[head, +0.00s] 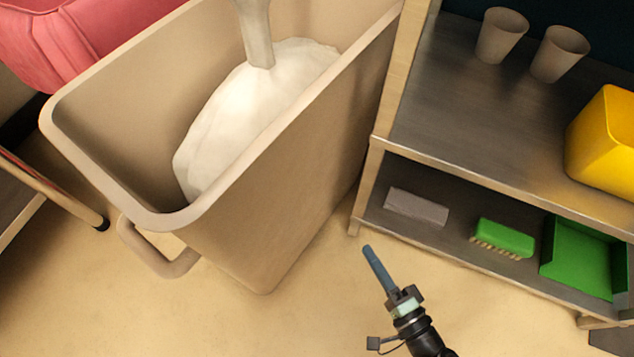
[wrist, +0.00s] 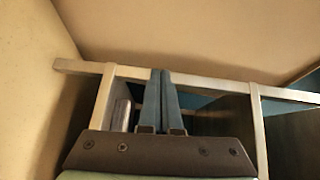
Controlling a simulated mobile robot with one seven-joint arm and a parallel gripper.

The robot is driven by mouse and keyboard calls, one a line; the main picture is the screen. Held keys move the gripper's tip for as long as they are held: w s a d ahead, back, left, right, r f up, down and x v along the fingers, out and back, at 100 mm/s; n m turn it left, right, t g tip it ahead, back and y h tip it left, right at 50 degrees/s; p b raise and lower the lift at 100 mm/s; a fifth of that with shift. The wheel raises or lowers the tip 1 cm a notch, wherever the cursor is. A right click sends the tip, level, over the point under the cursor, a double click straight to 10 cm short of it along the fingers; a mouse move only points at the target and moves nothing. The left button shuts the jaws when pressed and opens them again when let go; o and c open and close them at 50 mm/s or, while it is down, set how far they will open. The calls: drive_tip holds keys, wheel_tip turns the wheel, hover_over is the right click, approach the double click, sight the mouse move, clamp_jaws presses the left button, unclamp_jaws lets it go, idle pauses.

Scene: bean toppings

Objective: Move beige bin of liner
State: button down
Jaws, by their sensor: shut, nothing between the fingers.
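The beige bin (head: 300,210) stands on the floor at the upper left of the head view, its open top facing me. A white heap (head: 245,110) lies inside, with a pale handle-like piece (head: 256,35) rising from it. I cannot tell whether the heap is the liner. A loop handle (head: 160,255) sticks out of the bin's near left side. My gripper (head: 368,250) is right of the bin, apart from it and from the handle. Its fingers are shut and empty. They also show together in the wrist view (wrist: 160,75).
A metal shelf unit (head: 455,165) stands close on the bin's right. It bears two cups (head: 501,36), a yellow container (head: 605,140), a green brush (head: 503,238) and a green tray (head: 580,258). Something pink (head: 80,40) is behind the bin. Floor in front is clear.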

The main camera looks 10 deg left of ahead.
drive_tip(key=m, duration=0.1)
drive_tip(key=b, duration=0.4)
approach(323, 196)
drive_tip(key=w+f, duration=0.1)
drive_tip(key=w, duration=0.3)
drive_tip(key=shift+w+a+t+h, duration=0.15)
drive_tip(key=shift+a+t, duration=0.05)
drive_tip(key=shift+a, duration=0.35)
drive_tip(key=shift+w+a+t+h, duration=0.15)
drive_tip(key=shift+w+a+t, duration=0.05)
drive_tip(key=shift+a, duration=0.35)
drive_tip(key=shift+w+a+r+b, duration=0.2)
drive_tip(key=shift+a+b, duration=0.1)
drive_tip(key=shift+a, duration=0.4)
